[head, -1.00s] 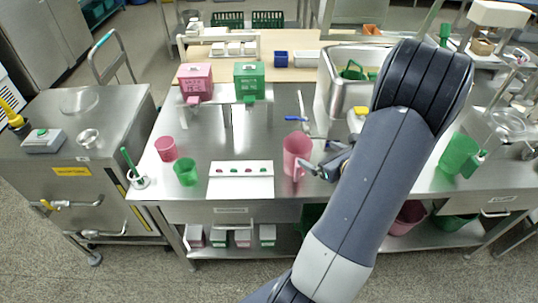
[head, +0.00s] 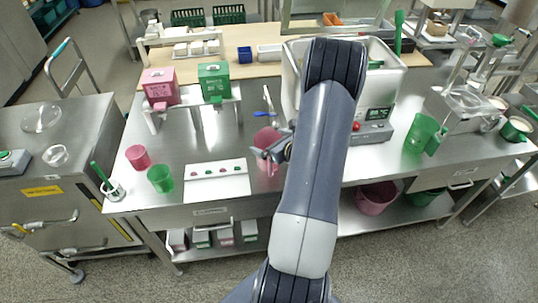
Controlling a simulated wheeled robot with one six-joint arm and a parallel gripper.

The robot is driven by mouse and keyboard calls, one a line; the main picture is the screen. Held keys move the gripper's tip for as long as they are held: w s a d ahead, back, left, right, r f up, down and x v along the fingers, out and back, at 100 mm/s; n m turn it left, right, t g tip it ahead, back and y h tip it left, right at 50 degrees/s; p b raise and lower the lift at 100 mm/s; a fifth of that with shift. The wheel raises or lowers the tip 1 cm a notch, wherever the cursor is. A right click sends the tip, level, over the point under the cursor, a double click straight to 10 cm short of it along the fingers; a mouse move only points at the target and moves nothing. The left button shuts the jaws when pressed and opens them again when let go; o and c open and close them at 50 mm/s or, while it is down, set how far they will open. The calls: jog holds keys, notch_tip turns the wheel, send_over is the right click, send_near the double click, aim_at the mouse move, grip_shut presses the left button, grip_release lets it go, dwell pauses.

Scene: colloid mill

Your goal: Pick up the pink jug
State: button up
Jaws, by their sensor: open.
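The pink jug (head: 266,139) stands upright on the steel table, near the middle of the head view. My gripper (head: 262,153) is at the jug's right front side, with its fingers apart in front of the jug's lower part. The fingers and my arm hide some of the jug's right side. I cannot tell whether the fingers touch the jug or its handle.
A white sheet (head: 217,185) with small coloured pieces lies left of the jug. A pink cup (head: 138,157) and a green cup (head: 160,178) stand further left. A machine with a control panel (head: 375,127) stands right of my arm. A green jug (head: 420,132) stands further right.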

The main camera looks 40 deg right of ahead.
jog(key=shift+w, duration=0.15)
jog(key=shift+c, duration=0.4)
jog(key=c, duration=1.1)
